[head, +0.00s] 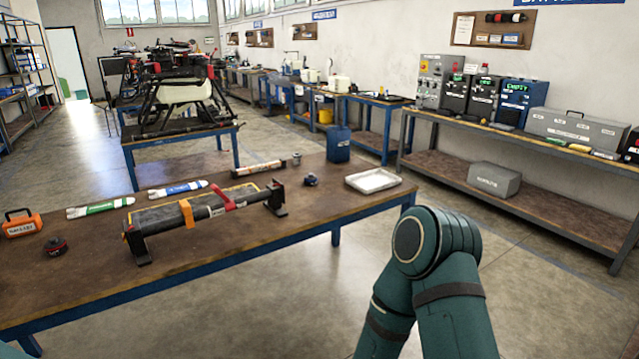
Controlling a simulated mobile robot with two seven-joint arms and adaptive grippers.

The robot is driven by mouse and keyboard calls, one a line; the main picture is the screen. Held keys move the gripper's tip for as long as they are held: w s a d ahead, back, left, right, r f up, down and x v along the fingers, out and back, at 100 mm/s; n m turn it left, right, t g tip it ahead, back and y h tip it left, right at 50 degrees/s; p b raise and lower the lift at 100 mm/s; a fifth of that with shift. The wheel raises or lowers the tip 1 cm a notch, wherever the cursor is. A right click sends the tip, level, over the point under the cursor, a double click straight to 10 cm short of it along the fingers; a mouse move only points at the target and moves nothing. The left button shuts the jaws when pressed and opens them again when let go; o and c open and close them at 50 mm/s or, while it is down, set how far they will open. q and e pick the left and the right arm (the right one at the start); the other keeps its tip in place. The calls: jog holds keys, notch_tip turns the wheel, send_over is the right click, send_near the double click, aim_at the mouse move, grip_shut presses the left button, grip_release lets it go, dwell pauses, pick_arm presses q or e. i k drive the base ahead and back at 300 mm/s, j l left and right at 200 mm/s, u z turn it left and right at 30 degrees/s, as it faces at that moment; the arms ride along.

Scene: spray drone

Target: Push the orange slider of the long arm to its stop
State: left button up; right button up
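The long arm (160,222) is a dark tube lying across two black supports on the brown-topped table. An orange slider (188,213) sits around the tube, left of its middle. A red part (222,194) crosses the tube to the right of the slider, with a gap between them. The tube's right end rests at a black upright support (277,197). A stop is too small to make out. Neither of my grippers shows; only a bent teal part of my arm is at the lower right, apart from the table.
The table (100,285) also holds an orange case (21,223), green-labelled (100,207) and blue-labelled (178,188) tubes, a white tray (373,181) and a blue canister (338,144). The table's front strip is clear. A bench (520,155) with instruments stands along the right wall.

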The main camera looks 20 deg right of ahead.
aim_at(185, 209)
jog(key=i+l+u, duration=0.2)
jog(key=l, duration=1.7)
jog(key=k+l+u, duration=0.25)
jog(key=l, duration=1.65)
jog(key=i+j+z, duration=0.1)
jog(key=j, duration=0.95)
jog(key=i+j+z, duration=0.15)
jog(key=j, duration=0.9)
jog(key=j+z, duration=0.1)
jog(key=j, duration=1)
jog(key=i, duration=0.05)
